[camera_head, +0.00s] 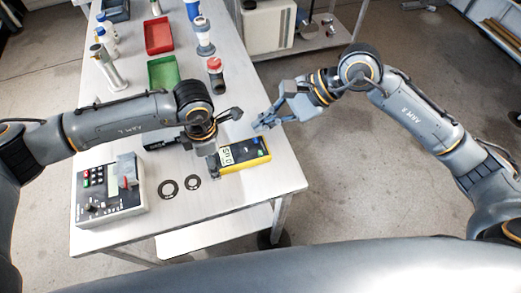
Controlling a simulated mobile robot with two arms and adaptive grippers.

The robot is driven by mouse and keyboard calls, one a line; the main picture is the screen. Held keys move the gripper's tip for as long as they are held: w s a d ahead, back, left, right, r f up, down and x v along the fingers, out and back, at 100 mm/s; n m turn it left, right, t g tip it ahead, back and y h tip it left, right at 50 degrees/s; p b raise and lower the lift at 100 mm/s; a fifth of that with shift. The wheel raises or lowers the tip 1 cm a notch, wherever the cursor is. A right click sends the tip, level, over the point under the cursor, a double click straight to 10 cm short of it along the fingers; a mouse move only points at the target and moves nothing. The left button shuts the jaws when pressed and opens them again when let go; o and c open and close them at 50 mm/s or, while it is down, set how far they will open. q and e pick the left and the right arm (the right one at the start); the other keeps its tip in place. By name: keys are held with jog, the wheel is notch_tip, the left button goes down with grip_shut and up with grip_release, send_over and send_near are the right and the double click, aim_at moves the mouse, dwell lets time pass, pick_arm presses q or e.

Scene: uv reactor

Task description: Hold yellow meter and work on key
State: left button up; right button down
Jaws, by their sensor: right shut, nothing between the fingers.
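The yellow meter (259,159) lies on the table near its right front edge, its display showing and a green and a blue spot on its face. My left gripper (223,139) is over the meter's left end, fingers spread apart. One finger is down beside that end; I cannot tell if it touches. My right gripper (264,124) is shut and empty, just above and behind the meter's right part, apart from it. I cannot tell which of the meter's small marks is the key.
A control box (112,208) with buttons stands front left. Two black rings (168,188) lie between it and the meter. A green tray (163,72), a red tray (158,36) and several bottles are farther back. The table's right edge is close to the meter.

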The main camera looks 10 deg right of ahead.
aim_at(261, 153)
jog(key=shift+f, duration=0.1)
dwell(0.3)
jog(key=shift+f, duration=4.35)
jog(key=shift+f, duration=0.4)
jog(key=shift+f, duration=0.35)
jog(key=shift+r, duration=0.8)
jog(key=shift+r, duration=0.1)
